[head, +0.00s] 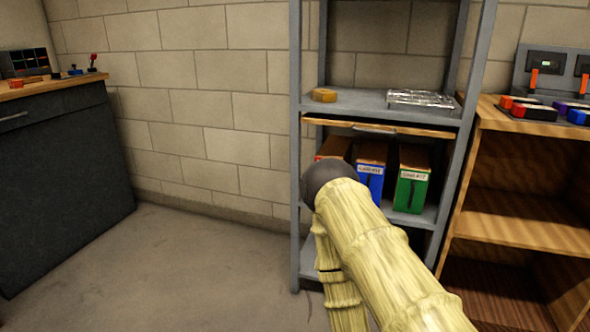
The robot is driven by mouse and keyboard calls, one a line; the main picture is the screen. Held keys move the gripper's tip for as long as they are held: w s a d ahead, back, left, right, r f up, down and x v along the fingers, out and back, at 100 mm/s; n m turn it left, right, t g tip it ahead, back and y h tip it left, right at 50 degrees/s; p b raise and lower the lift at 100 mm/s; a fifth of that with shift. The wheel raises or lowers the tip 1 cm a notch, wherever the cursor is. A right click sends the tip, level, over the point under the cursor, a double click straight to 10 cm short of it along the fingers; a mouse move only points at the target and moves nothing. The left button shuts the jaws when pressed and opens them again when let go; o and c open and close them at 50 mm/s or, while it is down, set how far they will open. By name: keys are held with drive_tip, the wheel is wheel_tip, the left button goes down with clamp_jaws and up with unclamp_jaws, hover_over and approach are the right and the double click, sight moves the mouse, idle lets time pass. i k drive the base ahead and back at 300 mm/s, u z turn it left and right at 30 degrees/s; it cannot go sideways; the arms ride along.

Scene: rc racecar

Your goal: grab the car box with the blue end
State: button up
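The car box with the blue end (373,186) stands upright on the middle shelf of the grey rack. Its blue face has a white label and a brown top. It is between a box with an orange-red end (333,147) on its left and a box with a green end (411,189) on its right. My arm, with a dark round joint, crosses in front of the rack and hides the lower part of the orange-red box and part of the blue one. My gripper cannot be made out.
The grey rack (296,150) has a wooden board and an upper shelf with a metal tray (424,99) and an orange hexagonal piece (324,95). A wooden cabinet (535,180) stands close on the right, a dark workbench (60,175) on the left. The floor (200,265) between is clear.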

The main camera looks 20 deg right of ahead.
sight(371, 160)
drive_tip(key=u, duration=1.15)
drive_tip(key=i, duration=1.4)
drive_tip(key=z, duration=2.95)
